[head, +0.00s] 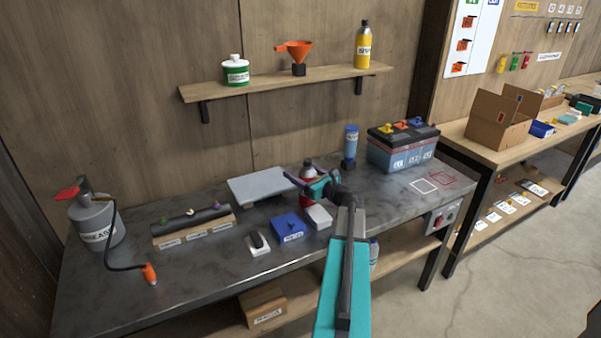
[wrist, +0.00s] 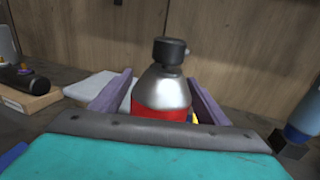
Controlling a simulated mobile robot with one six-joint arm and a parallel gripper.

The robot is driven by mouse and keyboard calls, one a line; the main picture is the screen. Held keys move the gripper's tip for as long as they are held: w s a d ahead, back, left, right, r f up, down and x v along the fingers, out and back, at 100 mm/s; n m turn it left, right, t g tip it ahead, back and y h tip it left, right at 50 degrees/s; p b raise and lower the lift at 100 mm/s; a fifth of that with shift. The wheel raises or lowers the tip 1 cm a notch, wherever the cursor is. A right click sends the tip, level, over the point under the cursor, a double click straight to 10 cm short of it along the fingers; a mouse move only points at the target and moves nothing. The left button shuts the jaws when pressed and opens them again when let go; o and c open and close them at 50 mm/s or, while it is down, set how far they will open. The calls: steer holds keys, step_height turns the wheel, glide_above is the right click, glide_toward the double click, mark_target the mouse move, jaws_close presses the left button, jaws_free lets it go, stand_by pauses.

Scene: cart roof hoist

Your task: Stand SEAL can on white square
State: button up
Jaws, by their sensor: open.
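A red can with a silver shoulder and black cap (wrist: 163,92) stands upright on the workbench; it also shows in the head view (head: 307,170), partly hidden by my gripper. I cannot read its label, so I cannot confirm that it is the SEAL can. My gripper (head: 303,182) is open, with its purple fingers on either side of the can in the wrist view; whether they touch it I cannot tell. The white square (head: 412,187) is an outline on the bench top to the right, with nothing on it.
A red square outline (head: 442,173) adjoins the white one. A grey plate (head: 262,185), a blue box (head: 288,228) and a white box (head: 318,217) lie close to the can.

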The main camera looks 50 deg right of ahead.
steer(key=shift+s, duration=0.35)
steer(key=s+b, duration=0.1)
steer(key=s, duration=0.2)
steer(key=s+a+b, duration=0.1)
steer(key=s, duration=0.3)
steer(key=s+b, duration=0.1)
steer(key=s, duration=0.3)
steer(key=shift+s+a, duration=0.15)
steer(key=shift+a, duration=0.05)
